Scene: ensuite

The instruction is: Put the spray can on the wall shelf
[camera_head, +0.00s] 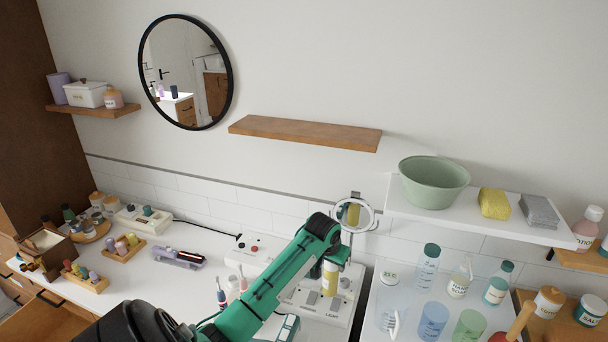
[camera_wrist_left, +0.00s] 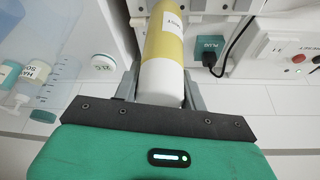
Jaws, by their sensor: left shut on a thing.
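The spray can (camera_head: 330,279) is yellow with a white end. In the left wrist view the can (camera_wrist_left: 164,45) lies between the two fingers, its white end nearest the palm. My left gripper (camera_head: 331,264) is shut on it, above the white counter unit beside the round magnifying mirror. The arm partly hides the can in the head view. The empty brown wooden wall shelf (camera_head: 305,132) is on the wall, above and behind the gripper. My right gripper is not in view.
A round make-up mirror (camera_head: 354,214) stands right beside the can. A white shelf (camera_head: 410,212) at right holds a green bowl (camera_head: 434,183), a yellow sponge (camera_head: 494,203) and a grey cloth (camera_head: 539,211). Bottles and cups stand below it. A round wall mirror (camera_head: 185,72) hangs left of the wooden shelf.

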